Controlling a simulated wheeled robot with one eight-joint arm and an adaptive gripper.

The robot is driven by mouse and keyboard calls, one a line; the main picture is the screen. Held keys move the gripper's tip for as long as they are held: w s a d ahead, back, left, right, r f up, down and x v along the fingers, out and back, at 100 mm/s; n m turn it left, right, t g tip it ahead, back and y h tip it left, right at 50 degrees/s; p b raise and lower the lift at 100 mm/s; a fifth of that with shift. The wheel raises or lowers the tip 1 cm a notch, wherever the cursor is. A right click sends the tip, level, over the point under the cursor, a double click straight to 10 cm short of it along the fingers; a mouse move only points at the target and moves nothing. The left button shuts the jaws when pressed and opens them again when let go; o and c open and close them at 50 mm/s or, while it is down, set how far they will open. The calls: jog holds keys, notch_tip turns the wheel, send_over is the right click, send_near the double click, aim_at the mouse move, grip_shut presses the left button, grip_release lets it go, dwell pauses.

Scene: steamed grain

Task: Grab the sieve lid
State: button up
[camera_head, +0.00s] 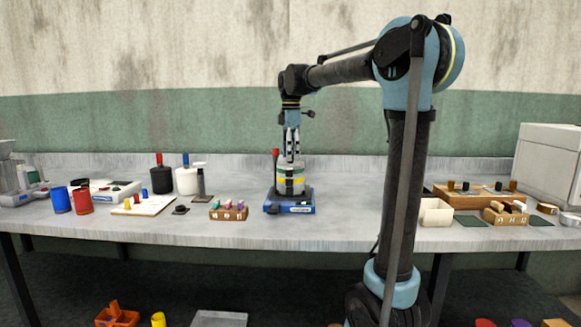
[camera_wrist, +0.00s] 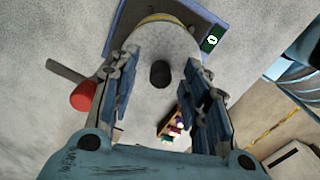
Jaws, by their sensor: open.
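The sieve lid is the pale round top of the sieve stack, with a dark knob (camera_wrist: 160,74) at its centre in the wrist view. The sieve stack (camera_head: 290,182) has a yellow band and stands upright on a blue shaker base (camera_head: 290,207) at the middle of the bench. My gripper (camera_head: 291,158) points down over the stack in the head view. In the wrist view its two blue-padded fingers (camera_wrist: 158,92) are open, one on each side of the knob, with a gap to each. The exact height of the fingertips above the lid is hard to tell.
A red-topped post (camera_head: 275,154) rises beside the stack on the left; its red top (camera_wrist: 83,96) is near a finger in the wrist view. A small wooden rack (camera_head: 229,213) stands left of the base. The bench (camera_head: 345,215) is clear right of the base.

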jog(key=shift+f, duration=0.3)
jog(key=shift+c, duration=0.6)
grip_shut()
